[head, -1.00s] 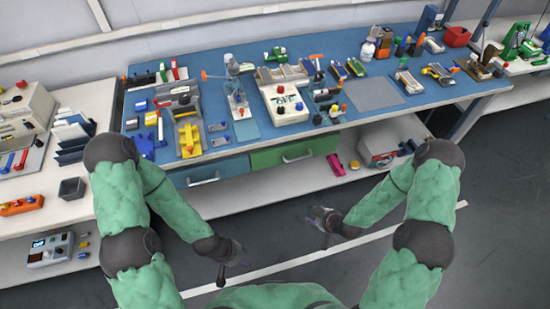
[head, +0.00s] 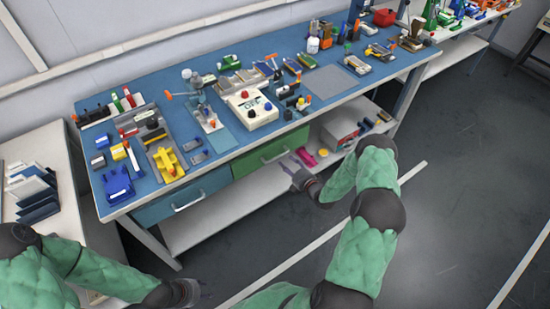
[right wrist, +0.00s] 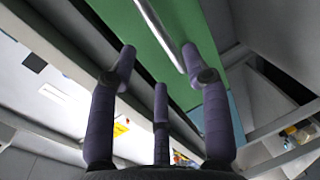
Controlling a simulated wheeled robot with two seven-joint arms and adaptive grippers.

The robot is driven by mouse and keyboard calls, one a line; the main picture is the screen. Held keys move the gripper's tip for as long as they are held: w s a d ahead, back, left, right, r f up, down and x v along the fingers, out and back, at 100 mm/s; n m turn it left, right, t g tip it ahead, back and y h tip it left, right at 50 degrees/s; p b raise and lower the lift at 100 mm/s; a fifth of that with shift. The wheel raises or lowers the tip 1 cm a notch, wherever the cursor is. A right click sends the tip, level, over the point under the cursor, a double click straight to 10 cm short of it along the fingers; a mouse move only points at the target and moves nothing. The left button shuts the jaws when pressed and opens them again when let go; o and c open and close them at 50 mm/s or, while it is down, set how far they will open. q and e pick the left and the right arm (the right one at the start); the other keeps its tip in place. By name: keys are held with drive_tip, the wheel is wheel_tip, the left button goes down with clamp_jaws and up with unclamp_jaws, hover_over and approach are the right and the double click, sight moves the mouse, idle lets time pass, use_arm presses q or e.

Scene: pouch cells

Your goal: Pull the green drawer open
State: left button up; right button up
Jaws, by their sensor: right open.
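The green drawer (head: 262,152) sits under the blue bench top and looks closed. It has a pale bar handle (head: 276,157). In the right wrist view the green drawer front (right wrist: 122,24) and its metal handle (right wrist: 160,36) are at the top. My right gripper (head: 294,170) is just in front of and below the handle. Its fingers (right wrist: 158,62) are spread, empty, and point up toward the handle; whether any finger touches it I cannot tell. My left gripper (head: 196,291) is low at the bottom of the head view, away from the bench; its fingers are too small to judge.
A blue drawer (head: 182,202) with its own handle is left of the green one. A white lower shelf (head: 215,215) runs beneath, holding a pink item (head: 306,157) and a box (head: 340,133). The bench top (head: 105,180) carries many tools. Floor in front is open.

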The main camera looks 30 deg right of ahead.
sight(279, 157)
drive_tip(key=b+x, duration=0.2)
drive_tip(key=x, duration=0.5)
drive_tip(key=shift+w+a+f, duration=0.15)
drive_tip(key=shift+w, duration=0.25)
clamp_jaws()
